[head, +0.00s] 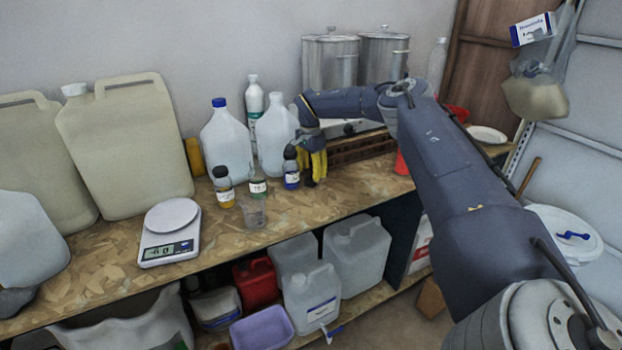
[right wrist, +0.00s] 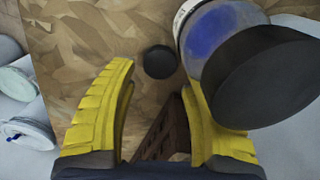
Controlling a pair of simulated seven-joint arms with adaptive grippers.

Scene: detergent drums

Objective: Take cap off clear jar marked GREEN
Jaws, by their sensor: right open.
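Three small labelled jars stand in a row on the bench in the head view; their lettering is too small to read. The middle clear jar (head: 258,187) has a white label and pale greenish contents, and no black cap shows on it. The amber jar (head: 223,187) and blue jar (head: 291,170) wear black caps. My right gripper (head: 312,178) is open and empty, pointing down just right of the blue jar. In the right wrist view, a loose black cap (right wrist: 160,61) lies on the bench beyond the open fingers (right wrist: 163,88). The capped blue jar (right wrist: 212,32) partly covers one finger. My left gripper is out of view.
A clear cup (head: 252,213) stands in front of the jars, and a scale (head: 171,222) stands to the left. Large jugs (head: 227,140) stand behind the jars. A dark slatted crate (head: 362,148) and steel pots (head: 331,64) are at the back right.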

